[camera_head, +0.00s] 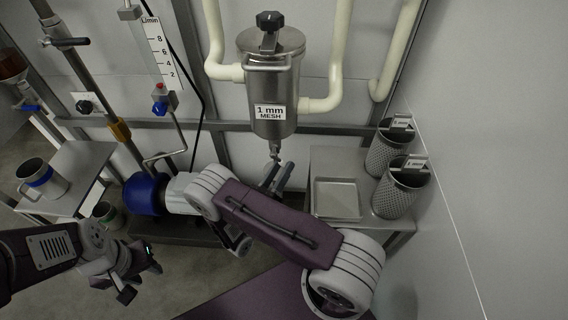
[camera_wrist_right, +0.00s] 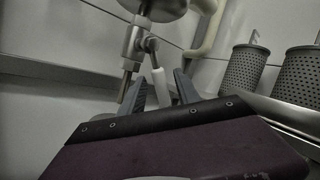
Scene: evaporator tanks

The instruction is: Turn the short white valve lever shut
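The short white valve lever (camera_wrist_right: 159,86) hangs down from a metal valve (camera_wrist_right: 136,45) under the steel strainer canister in the right wrist view. In the head view the valve (camera_head: 275,149) shows below the canister, and the lever is hard to make out. My right gripper (camera_wrist_right: 160,92) is open, with one finger on each side of the lever. Gaps show between the lever and the fingers, and I see no firm contact. My left gripper (camera_head: 140,280) is low at the left of the head view, empty, its fingers apart.
The steel canister (camera_head: 273,82) is labelled "1 mm MESH" and has cream pipes (camera_head: 336,60) beside it. A steel table at right holds a square tray (camera_head: 337,198) and two perforated baskets (camera_head: 400,190). A wall closes the right side. A mug (camera_head: 40,177) stands at far left.

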